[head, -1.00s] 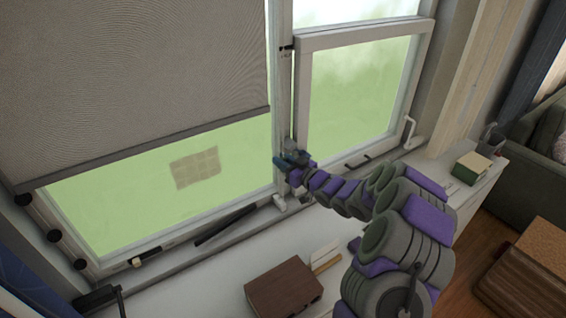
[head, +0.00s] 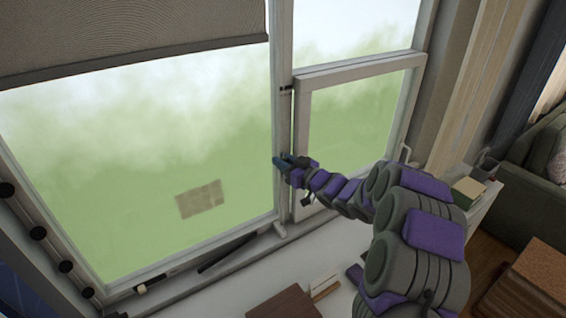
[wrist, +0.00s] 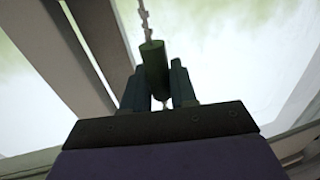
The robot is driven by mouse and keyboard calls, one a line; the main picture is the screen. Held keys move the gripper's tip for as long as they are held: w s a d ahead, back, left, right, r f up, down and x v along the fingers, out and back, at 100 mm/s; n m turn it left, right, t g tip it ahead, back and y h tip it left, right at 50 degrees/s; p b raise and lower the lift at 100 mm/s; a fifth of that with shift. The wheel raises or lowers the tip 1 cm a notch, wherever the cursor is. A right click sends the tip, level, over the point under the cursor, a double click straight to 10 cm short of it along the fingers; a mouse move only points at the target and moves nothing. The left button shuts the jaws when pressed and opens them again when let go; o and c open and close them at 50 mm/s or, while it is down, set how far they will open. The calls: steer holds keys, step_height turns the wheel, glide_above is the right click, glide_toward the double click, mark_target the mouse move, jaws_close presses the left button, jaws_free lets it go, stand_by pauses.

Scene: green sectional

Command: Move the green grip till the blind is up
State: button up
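The grey blind (head: 130,35) hangs over the top of the large left window in the head view. Its bottom bar (head: 140,62) lies high, with most of the pane below it bare. My gripper (head: 283,161) is by the post between the two windows. In the wrist view, the dark green grip (wrist: 154,62) hangs on a beaded cord (wrist: 145,20), between the two fingers of my gripper (wrist: 156,80). The fingers appear shut on it. The grip is too small to make out in the head view.
A hinged window sash (head: 355,135) stands just right of my gripper. Below is the white sill (head: 255,275) with a brown box (head: 285,303) and a dark bar (head: 228,252). Books (head: 467,190) lie at the right, near a green sofa (head: 535,150).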

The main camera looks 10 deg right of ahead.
steer(key=o, duration=0.3)
steer(key=shift+d, duration=0.1)
steer(key=v, duration=1.7)
steer(key=shift+s+d+f, duration=0.1)
steer(key=shift+s+d, duration=0.05)
